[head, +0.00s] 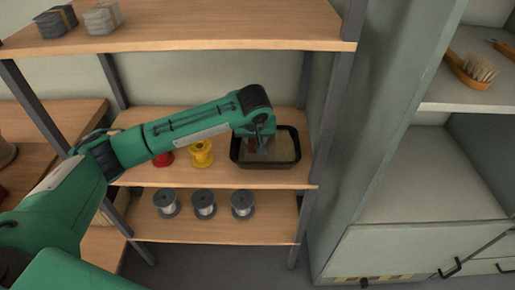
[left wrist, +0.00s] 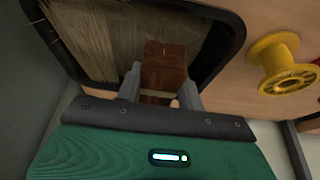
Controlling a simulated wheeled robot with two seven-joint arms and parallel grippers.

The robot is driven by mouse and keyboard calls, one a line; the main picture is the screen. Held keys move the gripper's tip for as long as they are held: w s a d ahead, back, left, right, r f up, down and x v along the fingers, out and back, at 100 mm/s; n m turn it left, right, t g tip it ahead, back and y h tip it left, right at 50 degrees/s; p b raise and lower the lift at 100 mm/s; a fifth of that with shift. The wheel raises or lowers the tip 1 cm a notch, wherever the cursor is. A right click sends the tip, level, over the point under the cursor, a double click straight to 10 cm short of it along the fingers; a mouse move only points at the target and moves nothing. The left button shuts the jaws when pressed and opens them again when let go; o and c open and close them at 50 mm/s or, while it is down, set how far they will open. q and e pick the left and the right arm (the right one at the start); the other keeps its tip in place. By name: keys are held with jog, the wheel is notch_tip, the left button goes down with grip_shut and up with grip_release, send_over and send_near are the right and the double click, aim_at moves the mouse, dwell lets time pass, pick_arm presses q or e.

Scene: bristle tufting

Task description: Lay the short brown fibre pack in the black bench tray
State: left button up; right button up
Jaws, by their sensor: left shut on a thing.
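My left gripper (head: 262,150) reaches down over a black tray (head: 266,166) on the middle wooden shelf. In the left wrist view the gripper (left wrist: 160,90) is shut on a brown fibre pack (left wrist: 166,64), a short reddish-brown block with a pale band near its lower end. The pack is over the tray's inside, near its rim (left wrist: 232,58). Long pale fibres lie in the tray. I cannot tell whether the pack touches them. My right gripper is not in view.
A yellow spool (head: 202,154) and a red spool (head: 163,158) stand left of the tray. Several grey spools (head: 204,204) are on the shelf below. Grey packs (head: 103,18) sit on the top shelf. A post and grey cabinet (head: 370,130) stand right, with a brush (head: 470,70).

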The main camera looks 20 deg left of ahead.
pick_arm(q)
jog(key=shift+f, duration=2.1)
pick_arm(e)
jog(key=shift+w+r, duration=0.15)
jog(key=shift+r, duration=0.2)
pick_arm(q)
jog(key=shift+f, duration=0.15)
jog(key=o, duration=1)
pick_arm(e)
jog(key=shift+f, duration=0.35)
